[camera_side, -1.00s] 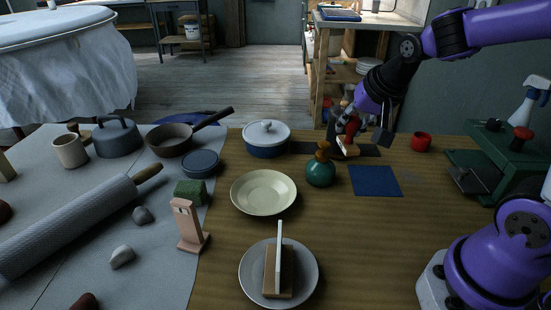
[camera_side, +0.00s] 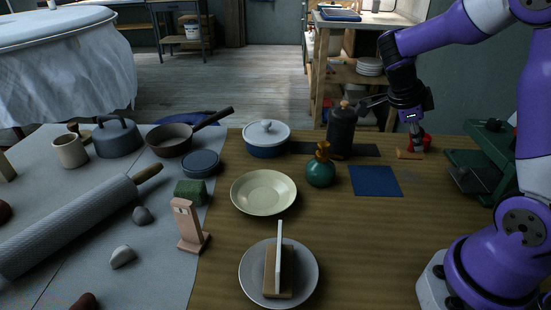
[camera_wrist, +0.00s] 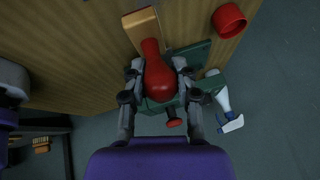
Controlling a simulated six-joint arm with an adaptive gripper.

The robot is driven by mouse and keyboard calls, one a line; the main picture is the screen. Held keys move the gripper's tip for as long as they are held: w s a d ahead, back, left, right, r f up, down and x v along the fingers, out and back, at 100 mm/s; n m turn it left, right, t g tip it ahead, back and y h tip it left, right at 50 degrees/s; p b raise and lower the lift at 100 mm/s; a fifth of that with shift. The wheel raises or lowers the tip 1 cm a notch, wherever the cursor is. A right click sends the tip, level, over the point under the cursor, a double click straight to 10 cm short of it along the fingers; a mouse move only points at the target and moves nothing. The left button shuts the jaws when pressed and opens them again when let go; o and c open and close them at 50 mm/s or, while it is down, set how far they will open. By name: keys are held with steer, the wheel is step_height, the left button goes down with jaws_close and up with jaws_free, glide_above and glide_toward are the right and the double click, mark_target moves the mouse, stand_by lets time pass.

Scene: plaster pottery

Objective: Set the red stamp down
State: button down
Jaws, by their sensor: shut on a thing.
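The red stamp (camera_wrist: 160,78) has a red bulb-shaped handle and a pale wooden block at its end. In the wrist view my gripper (camera_wrist: 158,64) is shut on its handle, one finger on each side. In the side view my gripper (camera_side: 413,130) points down at the back right of the wooden table, and the stamp's wooden block (camera_side: 408,155) shows low beneath it, at or just above the tabletop. I cannot tell whether the block touches the table. The fingers partly hide the handle there.
A red cup (camera_wrist: 229,20) stands close beside the stamp. A green press (camera_side: 470,170) is to the right. The table in front of the stamp is bare.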

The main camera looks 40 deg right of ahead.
steer(key=d+f, duration=0.1)
steer(key=s+d+f, duration=0.1)
steer(key=d, duration=0.1)
steer(key=d+f, duration=0.1)
steer(key=shift+s+d, duration=0.15)
steer(key=shift+s, duration=0.1)
steer(key=shift+f, duration=1.85)
steer(key=c, duration=0.6)
jaws_free()
